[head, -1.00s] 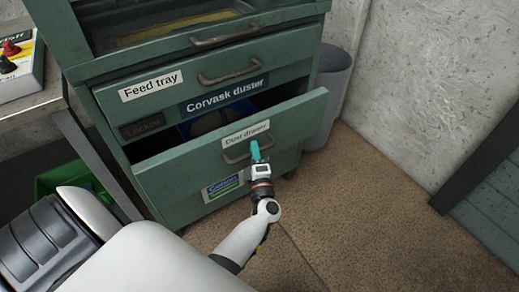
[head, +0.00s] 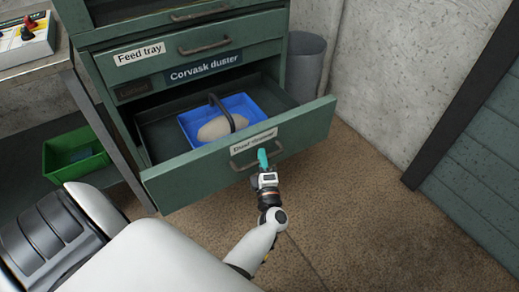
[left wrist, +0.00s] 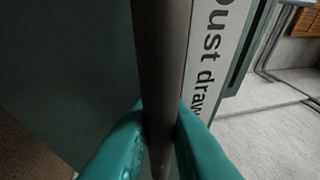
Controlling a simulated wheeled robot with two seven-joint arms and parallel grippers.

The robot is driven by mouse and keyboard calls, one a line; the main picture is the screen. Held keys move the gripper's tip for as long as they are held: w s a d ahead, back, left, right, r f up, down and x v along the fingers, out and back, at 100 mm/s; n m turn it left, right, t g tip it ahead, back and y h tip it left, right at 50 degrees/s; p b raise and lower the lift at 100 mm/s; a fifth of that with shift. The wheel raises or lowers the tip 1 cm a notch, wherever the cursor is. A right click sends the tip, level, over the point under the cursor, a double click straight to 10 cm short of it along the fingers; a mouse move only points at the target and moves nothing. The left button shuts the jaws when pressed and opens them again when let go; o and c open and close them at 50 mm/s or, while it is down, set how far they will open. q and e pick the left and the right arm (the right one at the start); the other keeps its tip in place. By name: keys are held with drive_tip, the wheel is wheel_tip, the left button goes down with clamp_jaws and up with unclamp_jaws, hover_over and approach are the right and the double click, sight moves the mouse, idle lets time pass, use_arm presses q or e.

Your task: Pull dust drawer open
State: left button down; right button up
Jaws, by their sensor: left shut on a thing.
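The green dust drawer (head: 217,165) stands well out of the cabinet in the head view, its label above a dark bar handle (head: 243,162). Inside it sits a blue tray (head: 187,124) with a dark arched handle and a pale rounded lump (head: 215,128). My left gripper (head: 263,158) has teal fingers and is at the right part of the drawer handle. In the left wrist view its fingers (left wrist: 160,135) close on both sides of the handle bar (left wrist: 160,60), next to the drawer label. My right gripper is not in view.
The feed tray drawer (head: 190,50) above is closed. A grey bin (head: 305,62) stands right of the cabinet by the wall. A green crate (head: 75,153) sits under the bench at left. Brown floor in front and to the right is free.

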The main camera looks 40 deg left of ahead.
use_arm(q)
drive_tip(key=shift+s+d, duration=0.25)
drive_tip(key=shift+d, duration=0.35)
drive_tip(key=c, duration=1.4)
unclamp_jaws()
drive_tip(key=shift+r, duration=0.1)
